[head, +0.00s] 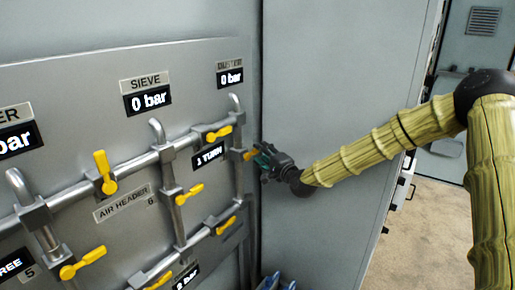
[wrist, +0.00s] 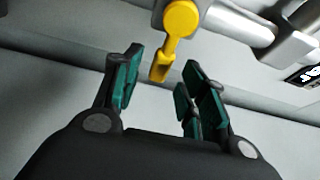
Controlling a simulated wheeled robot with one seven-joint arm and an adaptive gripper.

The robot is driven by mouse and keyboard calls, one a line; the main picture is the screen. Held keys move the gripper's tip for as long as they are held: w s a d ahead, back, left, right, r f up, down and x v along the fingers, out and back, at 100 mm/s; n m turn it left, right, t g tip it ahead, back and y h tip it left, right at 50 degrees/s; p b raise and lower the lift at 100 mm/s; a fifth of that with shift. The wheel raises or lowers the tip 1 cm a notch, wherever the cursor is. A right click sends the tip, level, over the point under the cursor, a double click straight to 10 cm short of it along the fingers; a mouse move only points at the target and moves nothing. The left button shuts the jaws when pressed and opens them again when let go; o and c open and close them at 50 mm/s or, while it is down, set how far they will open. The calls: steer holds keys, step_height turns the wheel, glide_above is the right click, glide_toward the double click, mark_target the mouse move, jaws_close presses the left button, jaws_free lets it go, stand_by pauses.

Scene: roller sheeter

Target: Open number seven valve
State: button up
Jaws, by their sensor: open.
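A yellow valve handle (head: 249,154) sits on the right-hand vertical pipe of the grey panel, below the DUSTER gauge. No number seven label is readable, so I cannot confirm this valve's number. My gripper (head: 263,158) is beside this handle, to its right. In the wrist view the yellow handle (wrist: 180,20) has its narrow end pointing down toward the space between my open green-padded fingers (wrist: 158,86). No clear contact shows, and nothing is held.
Several other yellow valve handles are on the panel, including one at the upper left (head: 104,172) and one just above left (head: 219,133). The SIEVE (head: 148,99) and DUSTER (head: 230,77) displays read 0 bar. A grey cabinet wall (head: 330,80) stands right of the panel.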

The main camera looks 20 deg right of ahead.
steer(key=shift+p+x, duration=0.45)
steer(key=shift+x, duration=1.35)
jaws_close()
